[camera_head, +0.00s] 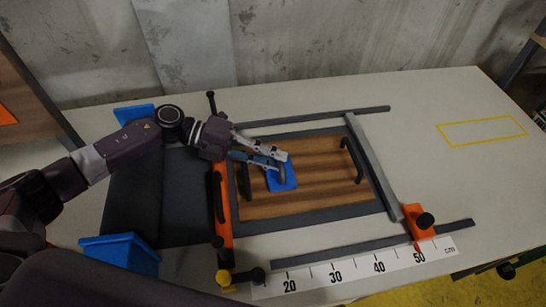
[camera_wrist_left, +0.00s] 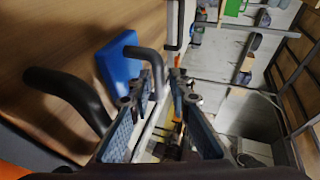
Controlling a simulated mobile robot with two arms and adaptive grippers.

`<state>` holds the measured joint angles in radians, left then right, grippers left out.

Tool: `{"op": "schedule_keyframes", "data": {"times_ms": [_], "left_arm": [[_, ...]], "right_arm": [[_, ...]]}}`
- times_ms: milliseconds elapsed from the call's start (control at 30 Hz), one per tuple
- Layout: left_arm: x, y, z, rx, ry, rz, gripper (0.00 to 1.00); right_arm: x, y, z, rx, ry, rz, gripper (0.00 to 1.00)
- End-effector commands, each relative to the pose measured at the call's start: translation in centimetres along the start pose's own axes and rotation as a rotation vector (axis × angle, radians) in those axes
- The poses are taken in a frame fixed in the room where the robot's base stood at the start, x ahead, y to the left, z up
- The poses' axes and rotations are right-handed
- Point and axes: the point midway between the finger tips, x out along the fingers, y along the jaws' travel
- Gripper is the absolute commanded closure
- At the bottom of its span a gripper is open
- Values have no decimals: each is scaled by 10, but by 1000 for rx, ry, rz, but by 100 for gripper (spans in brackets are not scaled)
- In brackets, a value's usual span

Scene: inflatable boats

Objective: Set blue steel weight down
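The blue steel weight (camera_head: 282,182) is a blue block with a grey handle, over the middle of the wooden board (camera_head: 315,198). My left gripper (camera_head: 285,162) reaches in from the left, its fingers on either side of the handle and apparently closed on it. In the left wrist view the weight (camera_wrist_left: 118,62) lies left of the fingertips (camera_wrist_left: 165,80), with the handle running between them. Whether its underside touches the board cannot be told. My right gripper is out of view.
The board has two dark handles (camera_head: 352,160) and lies in a grey frame. An orange clamp (camera_head: 222,215) stands left, another (camera_head: 420,224) right. A ruler (camera_head: 350,270) lies in front. Blue blocks (camera_head: 120,254) are at left. The table's right side is clear around a yellow outline (camera_head: 482,142).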

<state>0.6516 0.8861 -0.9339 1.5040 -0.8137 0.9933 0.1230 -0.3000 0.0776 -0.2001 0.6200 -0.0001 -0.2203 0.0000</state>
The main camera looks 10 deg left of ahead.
Motion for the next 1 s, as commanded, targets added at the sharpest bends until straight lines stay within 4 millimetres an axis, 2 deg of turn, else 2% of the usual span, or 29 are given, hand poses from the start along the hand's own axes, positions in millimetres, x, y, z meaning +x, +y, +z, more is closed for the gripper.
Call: {"op": "schedule_keyframes", "data": {"times_ms": [167, 400, 600, 767, 1000], "left_arm": [[-21, 0, 1, -1, -4, 1, 82], [-73, 1, 1, 0, -5, 2, 82], [-106, 1, 1, -1, -3, 1, 82], [-119, 0, 0, 1, -1, 1, 82], [-121, -1, 0, 1, 0, 0, 82]], "right_arm": [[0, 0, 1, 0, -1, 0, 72], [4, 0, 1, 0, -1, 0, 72], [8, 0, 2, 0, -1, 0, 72], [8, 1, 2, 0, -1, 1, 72], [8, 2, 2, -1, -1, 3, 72]]}}
